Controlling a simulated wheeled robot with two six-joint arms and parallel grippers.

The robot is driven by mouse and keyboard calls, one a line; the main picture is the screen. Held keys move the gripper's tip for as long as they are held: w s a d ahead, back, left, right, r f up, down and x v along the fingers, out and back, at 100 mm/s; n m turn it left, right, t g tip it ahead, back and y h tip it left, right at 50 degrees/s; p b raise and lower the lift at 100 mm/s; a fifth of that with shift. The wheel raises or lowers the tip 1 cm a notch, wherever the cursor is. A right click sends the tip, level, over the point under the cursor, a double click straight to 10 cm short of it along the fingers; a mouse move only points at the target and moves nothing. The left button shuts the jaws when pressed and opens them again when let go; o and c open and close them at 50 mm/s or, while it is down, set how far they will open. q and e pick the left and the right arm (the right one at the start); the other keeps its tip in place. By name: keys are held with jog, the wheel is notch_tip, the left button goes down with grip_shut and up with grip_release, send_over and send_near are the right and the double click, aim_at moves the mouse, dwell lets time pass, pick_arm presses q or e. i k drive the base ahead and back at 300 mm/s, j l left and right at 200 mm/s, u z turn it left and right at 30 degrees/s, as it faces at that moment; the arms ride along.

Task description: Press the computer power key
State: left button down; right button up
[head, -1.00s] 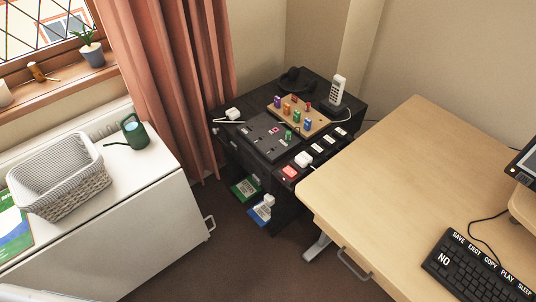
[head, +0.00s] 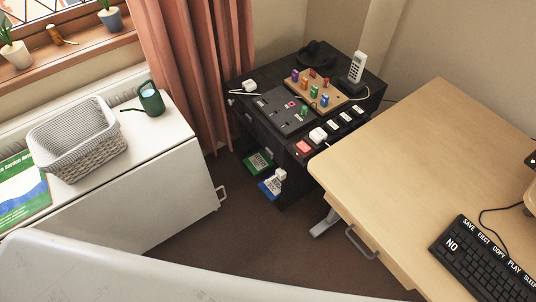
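A black keyboard (head: 482,264) with large white lettering lies on the light wooden desk (head: 420,160) at the lower right of the head view. Its right part is cut off by the picture edge. I read SAVE, EJECT, COPY, PLAY and SLEEP along its top row and a large NO at its left end. I cannot make out a key marked power. Part of a dark device (head: 531,160) shows at the right edge, mostly out of view. Neither of my grippers is in view.
A black cabinet (head: 262,85) beside the desk bears a phone (head: 357,66), a board with colored pieces (head: 326,84), and red and white blocks. A white cabinet (head: 170,160) bears a basket (head: 75,145) and green watering can (head: 151,98). An unidentified pale surface crosses the bottom left.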

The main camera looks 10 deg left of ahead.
aim_at(269, 152)
jog(key=k+j+z, duration=0.1)
jog(key=k+z, duration=0.45)
jog(key=z, duration=0.2)
